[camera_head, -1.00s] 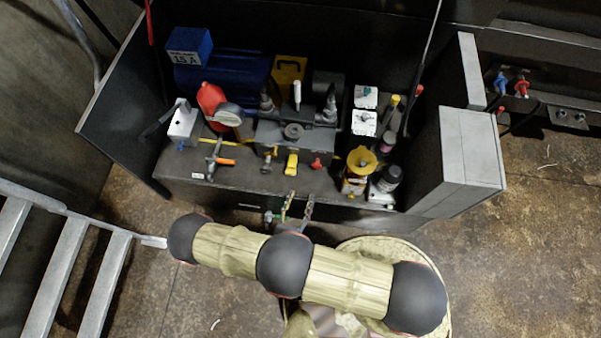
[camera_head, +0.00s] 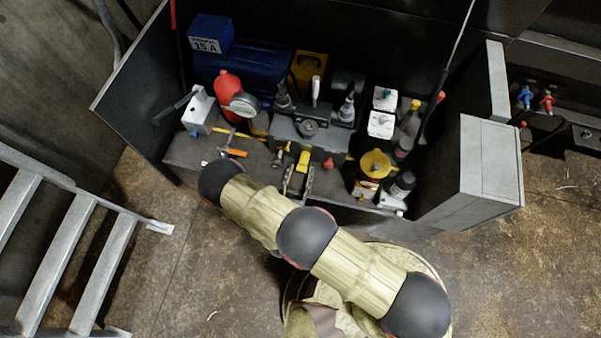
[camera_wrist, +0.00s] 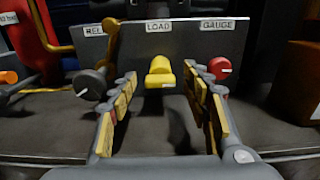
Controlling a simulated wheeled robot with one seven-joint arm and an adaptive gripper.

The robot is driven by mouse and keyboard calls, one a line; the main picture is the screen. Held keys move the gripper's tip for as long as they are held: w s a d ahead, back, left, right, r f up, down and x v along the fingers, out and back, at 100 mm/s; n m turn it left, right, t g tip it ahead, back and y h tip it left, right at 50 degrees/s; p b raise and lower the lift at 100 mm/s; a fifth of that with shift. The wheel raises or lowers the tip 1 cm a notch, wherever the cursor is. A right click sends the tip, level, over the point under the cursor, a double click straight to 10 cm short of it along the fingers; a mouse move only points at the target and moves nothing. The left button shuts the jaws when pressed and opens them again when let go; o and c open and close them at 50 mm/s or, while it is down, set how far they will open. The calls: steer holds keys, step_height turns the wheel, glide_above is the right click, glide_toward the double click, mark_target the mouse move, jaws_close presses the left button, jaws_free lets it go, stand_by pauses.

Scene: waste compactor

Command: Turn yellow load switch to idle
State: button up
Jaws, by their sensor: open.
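The yellow load switch (camera_wrist: 160,72) sits on the front of a grey valve block under the label "LOAD" (camera_wrist: 158,26) in the wrist view. In the head view the yellow switch (camera_head: 303,161) shows at the front of the block. My gripper (camera_wrist: 158,88) is open, its two fingers reaching toward the block, one on each side of the yellow switch. In the head view my gripper (camera_head: 298,176) is just in front of the switch. I cannot tell whether the fingers touch it; a gap shows on both sides. No idle mark is legible.
A dark knob (camera_wrist: 92,83) under a partly hidden label is left of the switch, and a red knob (camera_wrist: 220,68) under "GAUGE" is right, close to my fingers. A yellow funnel (camera_head: 375,164) stands right of the block. An orange-handled valve (camera_head: 233,153) is at left.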

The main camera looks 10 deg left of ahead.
steer(key=shift+w, duration=0.2)
steer(key=shift+c, duration=0.2)
steer(key=c, duration=1.1)
steer(key=shift+n, duration=0.4)
steer(key=n, duration=0.3)
steer(key=shift+n, duration=0.3)
steer(key=n, duration=0.4)
steer(key=shift+a+n, duration=0.15)
steer(key=shift+n, duration=0.15)
steer(key=n, duration=0.4)
steer(key=shift+f+n+b, duration=0.15)
steer(key=shift+n+b, duration=0.15)
steer(key=shift+a+f+n, duration=0.1)
steer(key=shift+n, duration=2.1)
